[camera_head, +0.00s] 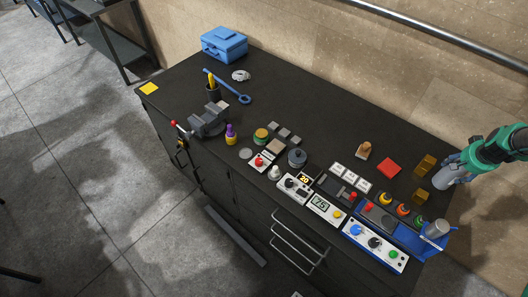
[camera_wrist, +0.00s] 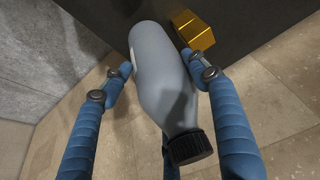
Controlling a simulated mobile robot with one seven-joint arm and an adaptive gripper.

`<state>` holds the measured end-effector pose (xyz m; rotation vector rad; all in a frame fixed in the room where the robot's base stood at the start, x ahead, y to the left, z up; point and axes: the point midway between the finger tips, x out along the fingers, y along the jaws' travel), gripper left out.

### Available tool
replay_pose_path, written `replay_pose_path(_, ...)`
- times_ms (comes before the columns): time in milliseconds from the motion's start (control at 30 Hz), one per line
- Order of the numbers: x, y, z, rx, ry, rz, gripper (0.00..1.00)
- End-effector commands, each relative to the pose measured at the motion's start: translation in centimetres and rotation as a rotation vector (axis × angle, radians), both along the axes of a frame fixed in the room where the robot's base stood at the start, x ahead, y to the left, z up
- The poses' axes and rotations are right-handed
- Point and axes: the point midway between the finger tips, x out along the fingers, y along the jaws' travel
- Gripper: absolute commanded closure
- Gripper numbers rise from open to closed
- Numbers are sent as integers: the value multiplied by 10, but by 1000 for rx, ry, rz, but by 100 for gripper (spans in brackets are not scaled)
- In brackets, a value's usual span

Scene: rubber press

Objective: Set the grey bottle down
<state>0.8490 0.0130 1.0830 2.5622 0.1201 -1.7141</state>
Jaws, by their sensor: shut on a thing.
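A grey bottle (camera_head: 445,180) with a black cap is held by my gripper (camera_head: 454,164) at the right end of the dark worktop. In the wrist view the bottle (camera_wrist: 162,80) lies between the two blue fingers (camera_wrist: 162,84), with its black cap (camera_wrist: 190,147) toward the camera and its base pointing at the dark worktop. The bottle looks tilted in the head view. I cannot tell whether its base touches the worktop. My gripper is shut on the bottle.
Two golden blocks stand just left of the bottle; one (camera_head: 426,164) also shows in the wrist view (camera_wrist: 193,30). The back middle of the worktop (camera_head: 320,115) is clear.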

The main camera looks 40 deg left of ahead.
Motion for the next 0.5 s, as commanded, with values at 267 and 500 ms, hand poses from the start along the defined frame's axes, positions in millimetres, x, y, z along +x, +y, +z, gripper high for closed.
replay_pose_path(267, 2, 0, 39, 1, -6, 0, 91)
replay_pose_path(500, -2, 20, 53, 0, -2, 29, 91)
